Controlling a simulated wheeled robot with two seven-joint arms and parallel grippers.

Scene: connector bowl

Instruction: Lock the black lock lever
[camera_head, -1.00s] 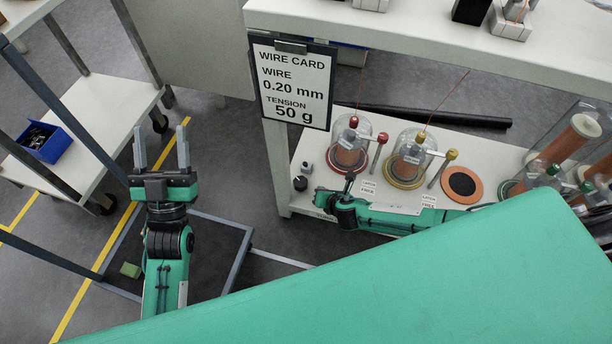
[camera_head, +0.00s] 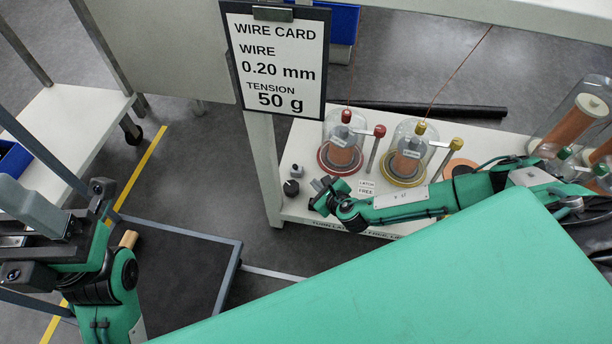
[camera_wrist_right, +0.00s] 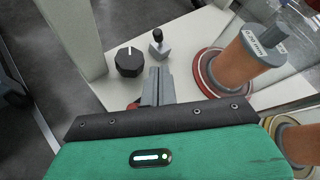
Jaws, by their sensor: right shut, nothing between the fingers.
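My right gripper (camera_head: 322,186) is over the front left part of the white shelf, in front of the red-ringed spool; it also shows in the right wrist view (camera_wrist_right: 158,86). Its fingers are together and empty, pointing towards a small dark-topped lever on a metal base (camera_wrist_right: 158,44). A round black knob (camera_wrist_right: 129,61) with a white mark stands left of that lever. I cannot tell for sure which part is the black lock lever. A small red part (camera_wrist_right: 134,105) shows beside the fingers, mostly hidden. My left gripper (camera_head: 30,238) is open and empty at the left edge, partly out of frame.
A red-ringed spool (camera_head: 341,157) and a yellow-ringed spool (camera_head: 406,160) stand under clear covers on the white shelf (camera_head: 302,146), with upright posts beside them. A wire card (camera_head: 279,58) hangs at the shelf's corner. Small latch labels (camera_head: 366,188) lie near my right arm.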

